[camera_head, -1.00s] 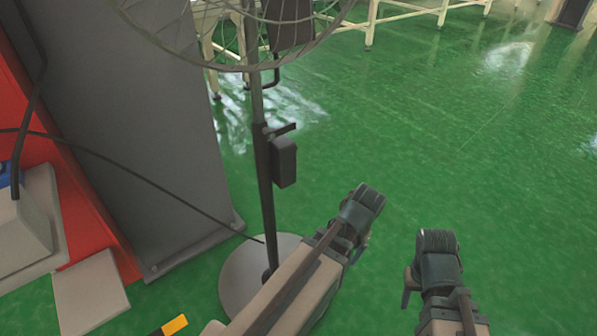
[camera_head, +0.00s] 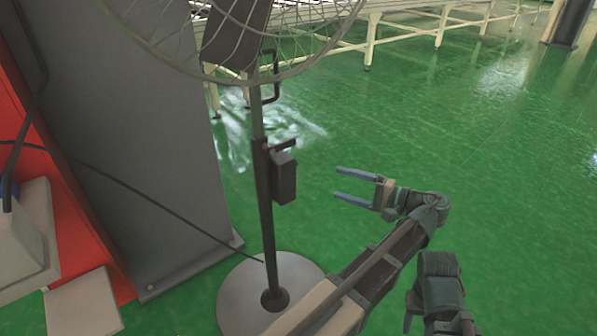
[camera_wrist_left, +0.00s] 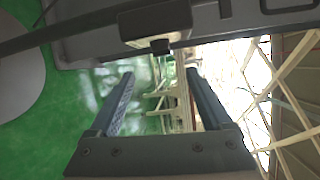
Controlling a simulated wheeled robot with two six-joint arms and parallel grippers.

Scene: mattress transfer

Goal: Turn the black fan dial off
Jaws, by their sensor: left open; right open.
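The dark fan control box (camera_head: 284,178) hangs on the fan's pole (camera_head: 266,215) in the head view. The black dial cannot be made out there. In the left wrist view the box (camera_wrist_left: 150,20) is at the top, with a small dark knob (camera_wrist_left: 160,47), possibly the dial, on its lower edge. My left gripper (camera_head: 337,183) is open and empty, right of the box and apart from it, its fingers pointing left towards the pole. Its two fingers (camera_wrist_left: 158,78) show spread in the left wrist view, below the knob. Only part of my right arm shows; its gripper is hidden.
The round fan base (camera_head: 238,300) stands on the green floor, partly behind my left arm. The wire fan cage (camera_head: 310,70) is above. A grey panel (camera_head: 130,130) and a black cable (camera_head: 150,183) are at left. Floor to the right is clear.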

